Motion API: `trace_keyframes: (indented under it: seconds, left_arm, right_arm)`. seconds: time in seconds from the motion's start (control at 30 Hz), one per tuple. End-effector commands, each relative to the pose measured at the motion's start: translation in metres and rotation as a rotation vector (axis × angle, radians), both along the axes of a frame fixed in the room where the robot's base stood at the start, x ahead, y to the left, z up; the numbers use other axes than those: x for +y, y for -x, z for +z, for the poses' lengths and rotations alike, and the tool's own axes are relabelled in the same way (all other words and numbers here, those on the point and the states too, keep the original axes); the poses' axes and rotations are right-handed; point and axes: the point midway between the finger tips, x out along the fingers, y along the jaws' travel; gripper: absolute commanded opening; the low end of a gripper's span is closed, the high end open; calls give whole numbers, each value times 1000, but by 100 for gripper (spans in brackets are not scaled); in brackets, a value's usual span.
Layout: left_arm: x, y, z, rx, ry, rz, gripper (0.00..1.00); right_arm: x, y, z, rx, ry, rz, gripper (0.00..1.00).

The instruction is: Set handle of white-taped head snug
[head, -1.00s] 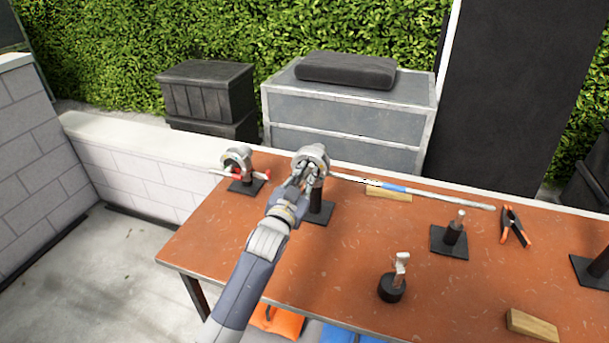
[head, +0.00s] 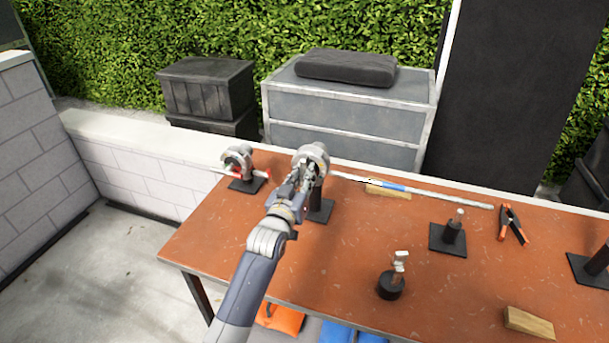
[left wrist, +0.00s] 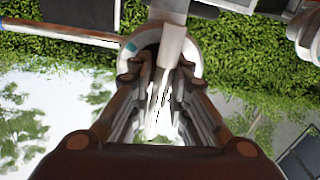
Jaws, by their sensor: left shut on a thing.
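A round grey grip head (head: 315,154) stands on a black post with a flat base near the table's back edge. My left gripper (head: 302,178) is at the front of this head, shut on its handle, which it mostly hides in the head view. In the left wrist view the pale grey handle (left wrist: 170,50) runs down between the fingers (left wrist: 160,105), in front of the round head. White tape cannot be made out for sure on this head. A second grey head (head: 238,158) with a red-tipped handle stands to the left. My right gripper is not in view.
A long metal rod (head: 450,198) with a blue band extends right from near the middle head, above a wood block (head: 388,193). A short post (head: 453,232), orange-handled clamp (head: 513,224), black puck (head: 391,286) and another wood block (head: 529,323) are to the right.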

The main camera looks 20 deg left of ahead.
Motion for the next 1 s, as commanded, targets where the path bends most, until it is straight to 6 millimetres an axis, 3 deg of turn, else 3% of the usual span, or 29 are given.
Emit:
trace_keyframes:
  seconds: [0.2,0.23,0.33,1.0]
  left_arm:
    - [0,0,-2,4,0,-1,0]
    - [0,0,-2,4,0,-1,19]
    - [0,0,-2,5,-1,0,39]
    - [5,1,-2,4,-5,8,39]
  right_arm:
    - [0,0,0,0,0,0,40]
    - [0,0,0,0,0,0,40]
    - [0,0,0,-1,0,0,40]
    - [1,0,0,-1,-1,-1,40]
